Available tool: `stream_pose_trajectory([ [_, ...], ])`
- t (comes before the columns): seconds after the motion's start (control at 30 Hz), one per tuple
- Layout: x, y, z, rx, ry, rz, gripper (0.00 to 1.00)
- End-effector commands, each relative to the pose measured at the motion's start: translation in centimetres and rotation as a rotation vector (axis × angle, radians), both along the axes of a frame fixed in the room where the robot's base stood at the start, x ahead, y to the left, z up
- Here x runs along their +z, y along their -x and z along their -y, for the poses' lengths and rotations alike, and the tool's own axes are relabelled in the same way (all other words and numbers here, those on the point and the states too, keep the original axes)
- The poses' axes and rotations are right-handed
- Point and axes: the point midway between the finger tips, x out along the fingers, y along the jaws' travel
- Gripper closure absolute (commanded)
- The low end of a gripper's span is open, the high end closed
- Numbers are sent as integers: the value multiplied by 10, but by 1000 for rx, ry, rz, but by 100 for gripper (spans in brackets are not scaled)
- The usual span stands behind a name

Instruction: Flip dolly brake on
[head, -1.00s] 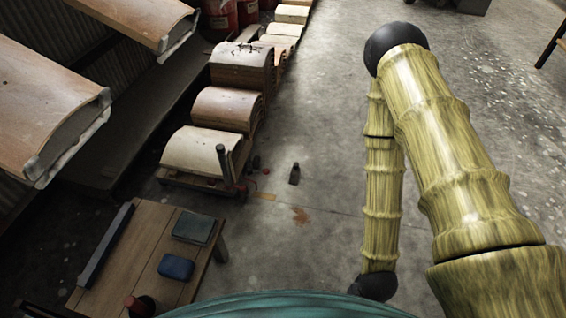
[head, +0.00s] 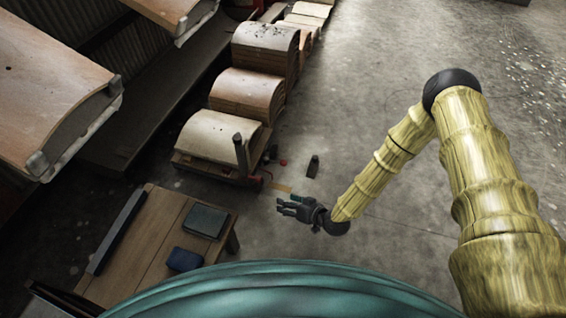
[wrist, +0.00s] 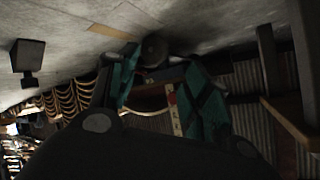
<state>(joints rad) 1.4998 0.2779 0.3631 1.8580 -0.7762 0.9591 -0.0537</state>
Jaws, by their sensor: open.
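The dolly (head: 190,168) is a low, dark wooden base under a stack of pale curved boards (head: 220,137), left of centre in the head view. A dark upright post (head: 240,155) rises at its near right corner. A small red part (head: 262,178) sits low beside that corner; I cannot tell its position as a brake. My gripper (head: 284,206) is open and empty, right of and nearer than that corner, apart from the dolly. In the wrist view, my gripper's teal fingers (wrist: 160,95) are spread, with a round dark end (wrist: 153,50) beyond them.
A wooden table (head: 150,245) with blue-grey pads (head: 205,222) stands at lower left. A small dark object (head: 313,167) stands on the floor right of the dolly. More board stacks (head: 265,52) line up behind. The floor at right is open.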

Motion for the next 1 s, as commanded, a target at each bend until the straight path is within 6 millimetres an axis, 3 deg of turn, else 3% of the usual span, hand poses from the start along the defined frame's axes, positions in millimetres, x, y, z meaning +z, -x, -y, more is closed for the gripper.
stream_pose_trajectory([
  [0.03, 3, -31, -1, 1, -38, 90, 51],
  [0.1, 14, -67, -2, 15, -83, 217, 51],
  [0.2, 28, -109, 6, 31, -124, 375, 51],
  [0.33, 42, -143, 21, 47, -147, 521, 51],
  [0.5, 48, -160, 32, 59, -154, 607, 51],
  [0.63, 40, -162, 34, 62, -155, 617, 51],
  [1.0, -19, -161, 33, 60, -155, 615, 51],
])
